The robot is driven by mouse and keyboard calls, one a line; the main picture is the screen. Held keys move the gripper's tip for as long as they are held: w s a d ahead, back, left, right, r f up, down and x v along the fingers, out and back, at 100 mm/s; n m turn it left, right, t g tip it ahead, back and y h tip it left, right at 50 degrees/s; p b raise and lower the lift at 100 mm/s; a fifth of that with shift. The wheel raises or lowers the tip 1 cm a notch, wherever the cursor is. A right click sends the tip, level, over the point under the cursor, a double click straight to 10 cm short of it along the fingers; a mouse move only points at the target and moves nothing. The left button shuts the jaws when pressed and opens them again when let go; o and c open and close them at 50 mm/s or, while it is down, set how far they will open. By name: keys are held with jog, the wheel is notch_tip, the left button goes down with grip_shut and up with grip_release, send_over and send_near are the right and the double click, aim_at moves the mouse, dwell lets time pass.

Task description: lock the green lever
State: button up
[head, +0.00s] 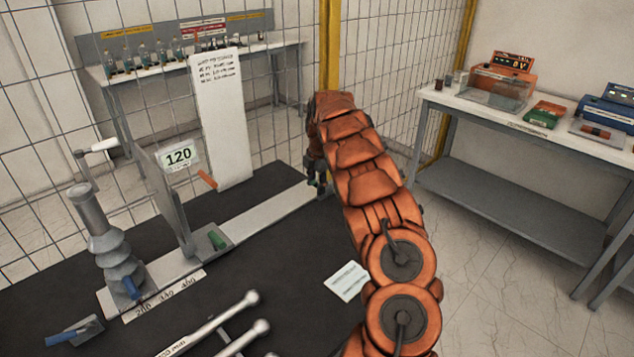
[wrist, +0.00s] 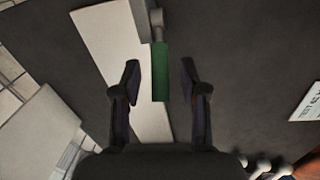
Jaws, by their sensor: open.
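The green lever (wrist: 160,62) shows in the wrist view as a short green bar hanging from a grey fitting (wrist: 155,20) beside a pale rail (wrist: 108,38). My gripper (wrist: 160,80) is open, one dark finger on each side of the lever, with gaps on both sides. I cannot tell whether the fingertips are level with it in depth. In the head view my gripper (head: 317,180) is at the far right end of the rail (head: 265,208); the arm hides much of that end. Another green piece (head: 217,240) lies at the foot of the grey post.
A wire fence (head: 260,100) stands behind.

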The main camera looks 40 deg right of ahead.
jog(key=shift+f, duration=0.4)
grip_shut()
jog(key=shift+d, duration=0.1)
dwell(0.3)
